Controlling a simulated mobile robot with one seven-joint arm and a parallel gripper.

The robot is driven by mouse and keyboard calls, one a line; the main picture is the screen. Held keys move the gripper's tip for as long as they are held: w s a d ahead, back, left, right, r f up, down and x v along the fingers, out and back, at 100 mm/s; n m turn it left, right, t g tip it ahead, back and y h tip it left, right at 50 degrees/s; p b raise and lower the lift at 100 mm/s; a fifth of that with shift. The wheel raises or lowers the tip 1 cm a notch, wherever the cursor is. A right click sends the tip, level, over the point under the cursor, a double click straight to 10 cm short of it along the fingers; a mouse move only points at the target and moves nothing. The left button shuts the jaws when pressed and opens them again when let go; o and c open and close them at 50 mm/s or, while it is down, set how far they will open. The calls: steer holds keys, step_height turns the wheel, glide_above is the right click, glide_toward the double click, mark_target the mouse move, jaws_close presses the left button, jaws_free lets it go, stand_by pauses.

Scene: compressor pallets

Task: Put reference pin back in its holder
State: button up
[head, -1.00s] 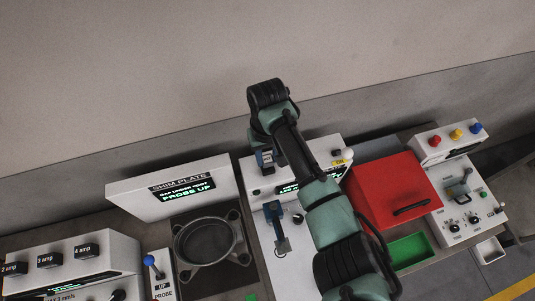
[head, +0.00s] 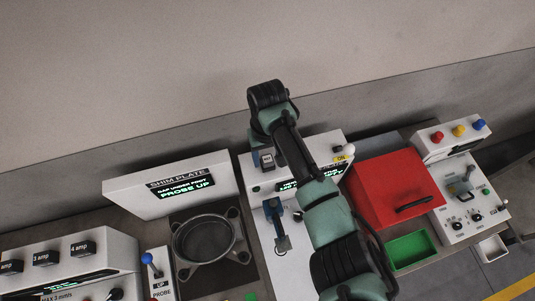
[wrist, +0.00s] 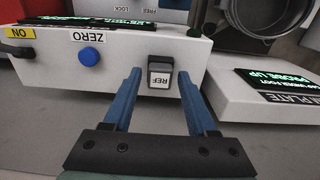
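The dark block labelled REF, which I take as the reference pin (wrist: 160,80), stands at the edge of the white gauge box (wrist: 110,62) in the wrist view. It also shows in the head view (head: 266,161), below the end of my arm. My gripper (wrist: 160,74) is open, with one blue finger on each side of the REF block in the picture. Gaps show between the block and both fingers. The block's lower end and its holder are hidden, so I cannot tell how it is seated.
The gauge box has a blue ZERO button (wrist: 89,57). A shim plate sign box (head: 175,184) and a round casting (head: 207,240) are to the left. A red box (head: 395,185), green tray (head: 411,250) and control panel (head: 461,190) are to the right. A wall rises behind.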

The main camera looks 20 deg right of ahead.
mark_target(268, 160)
steer(key=shift+o, duration=0.7)
step_height(268, 160, up, 13)
steer(key=b, duration=0.2)
stand_by(0.4)
